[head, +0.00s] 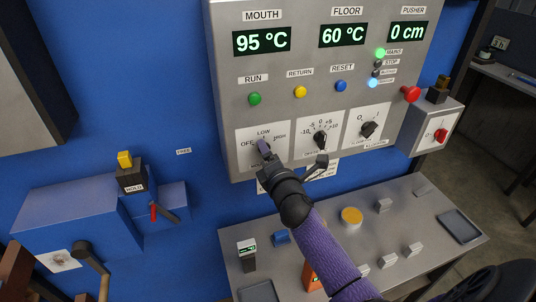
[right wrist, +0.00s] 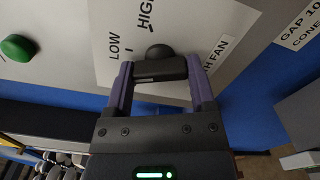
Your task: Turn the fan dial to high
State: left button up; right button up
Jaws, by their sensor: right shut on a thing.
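The fan dial (right wrist: 161,65) is a black knob on a white plate with LOW and HIGH marks, seen in the right wrist view. The purple fingers of my right gripper (right wrist: 161,88) stand on either side of it and are shut on it. In the head view the right gripper (head: 264,150) reaches the lower left plate of the grey control panel, below the OFF, LOW and HIGH labels. There the gripper largely hides the dial. I cannot tell exactly which mark its pointer faces. My left gripper is not in view.
The grey panel (head: 222,75) carries green, yellow and blue buttons and two more dials (head: 320,140) (head: 369,129) to the right. A red stop button (head: 411,94) sticks out at its right edge. A grey desk (head: 400,222) with small blocks lies below my right arm.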

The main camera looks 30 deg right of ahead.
jog(key=shift+m+p, duration=1.45)
jog(key=shift+m, duration=6.75)
jog(key=shift+f, duration=0.1)
jog(key=o, duration=1.2)
jog(key=shift+s, duration=0.1)
jog(key=v, duration=0.9)
jog(key=shift+s+p, duration=0.35)
jog(key=shift+s, duration=0.05)
